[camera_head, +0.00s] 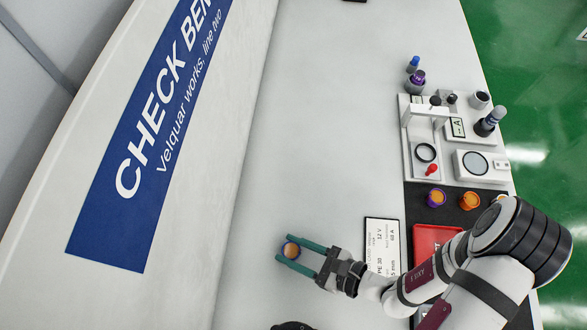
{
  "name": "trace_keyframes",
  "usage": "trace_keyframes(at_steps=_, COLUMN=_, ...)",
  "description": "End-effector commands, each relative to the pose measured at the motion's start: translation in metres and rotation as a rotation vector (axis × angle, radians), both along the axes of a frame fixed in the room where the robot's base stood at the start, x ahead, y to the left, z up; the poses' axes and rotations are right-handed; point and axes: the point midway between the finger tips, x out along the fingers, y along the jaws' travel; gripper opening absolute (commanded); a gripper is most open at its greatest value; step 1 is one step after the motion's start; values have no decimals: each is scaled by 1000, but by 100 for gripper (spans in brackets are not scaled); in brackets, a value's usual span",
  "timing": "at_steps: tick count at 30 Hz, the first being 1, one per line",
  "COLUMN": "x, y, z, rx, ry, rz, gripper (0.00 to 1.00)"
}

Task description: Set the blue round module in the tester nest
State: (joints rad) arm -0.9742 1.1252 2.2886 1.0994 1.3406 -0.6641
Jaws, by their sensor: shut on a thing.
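The blue round module (290,250), with a blue rim and an orange top face, is between the green fingers of my gripper (292,253). My gripper is shut on it, over the bare left part of the bench; I cannot tell its height above the surface. The likely tester nest (425,153) is a dark-rimmed round seat in a white fixture at the upper right, beside a red knob. The seat looks empty. My gripper is well to the left of and below it in the picture.
A white device with a round grey disc (475,163) stands right of the fixture. A purple-rimmed module (436,197) and an orange one (469,200) sit on a black mat. A red tray (424,238) and a printed card (382,232) lie near my arm. The bench middle is clear.

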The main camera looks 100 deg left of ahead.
Motion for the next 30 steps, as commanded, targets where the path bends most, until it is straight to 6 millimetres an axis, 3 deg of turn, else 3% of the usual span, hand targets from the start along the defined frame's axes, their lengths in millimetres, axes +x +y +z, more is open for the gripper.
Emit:
trace_keyframes(at_steps=6, x=0, y=0, z=0, rx=0, ry=0, rz=-1, gripper=0)
trace_keyframes(at_steps=7, x=0, y=0, z=0, rx=0, ry=0, rz=-1, gripper=52)
trace_keyframes(at_steps=11, x=0, y=0, z=0, rx=0, ry=0, rz=-1, gripper=76)
trace_keyframes(at_steps=24, x=1, y=0, z=1, rx=1, ry=0, rz=-1, gripper=77)
trace_keyframes(at_steps=30, x=29, y=-9, z=13, rx=4, ry=-3, rz=-8, gripper=77)
